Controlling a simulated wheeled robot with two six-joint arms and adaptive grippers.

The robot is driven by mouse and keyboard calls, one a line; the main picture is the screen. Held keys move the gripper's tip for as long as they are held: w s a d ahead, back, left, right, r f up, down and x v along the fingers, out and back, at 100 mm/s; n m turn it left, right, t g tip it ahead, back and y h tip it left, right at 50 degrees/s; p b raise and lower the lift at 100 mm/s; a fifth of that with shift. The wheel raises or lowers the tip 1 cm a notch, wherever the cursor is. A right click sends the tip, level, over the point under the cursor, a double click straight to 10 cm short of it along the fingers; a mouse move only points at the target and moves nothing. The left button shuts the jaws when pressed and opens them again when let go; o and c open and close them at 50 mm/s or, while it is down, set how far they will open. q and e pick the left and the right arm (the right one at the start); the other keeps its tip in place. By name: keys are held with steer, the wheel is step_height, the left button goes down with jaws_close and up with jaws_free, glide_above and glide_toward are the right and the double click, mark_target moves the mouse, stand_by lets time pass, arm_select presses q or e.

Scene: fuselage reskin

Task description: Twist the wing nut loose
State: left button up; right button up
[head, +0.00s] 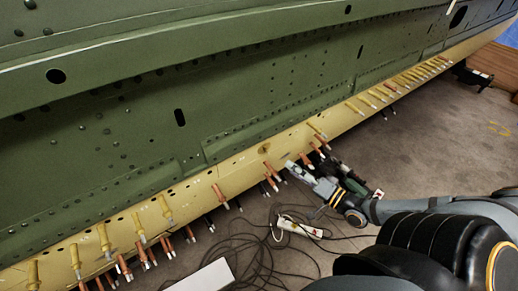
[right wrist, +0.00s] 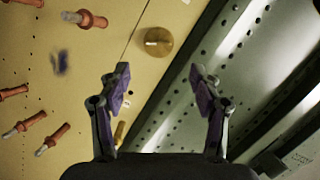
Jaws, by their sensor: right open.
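The wing nut (right wrist: 157,41) is a round brass piece with a raised bar across it. It sits on the yellow skin panel near a seam in the right wrist view. In the head view a small brownish spot on the yellow strip (head: 265,149) looks like the same nut. My right gripper (right wrist: 160,76) is open, with its two purple-padded fingers apart and nothing between them. The nut appears beyond the fingertips, between their lines, apart from them. In the head view my right gripper (head: 299,168) is just right of and below that spot. My left gripper is out of view.
Copper-coloured pin fasteners (right wrist: 42,140) stick out left of the nut. More pins (head: 220,196) line the yellow strip on both sides of my gripper. Green riveted structure (head: 150,130) rises behind. Cables and a power strip (head: 298,227) lie on the floor.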

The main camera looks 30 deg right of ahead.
mark_target(266, 150)
steer(key=b+x, duration=0.6)
steer(key=x, duration=0.4)
steer(key=shift+b, duration=0.35)
steer(key=shift+w+d+f, duration=0.1)
steer(key=shift+d, duration=0.05)
steer(key=c, duration=1.1)
steer(key=shift+c, duration=0.2)
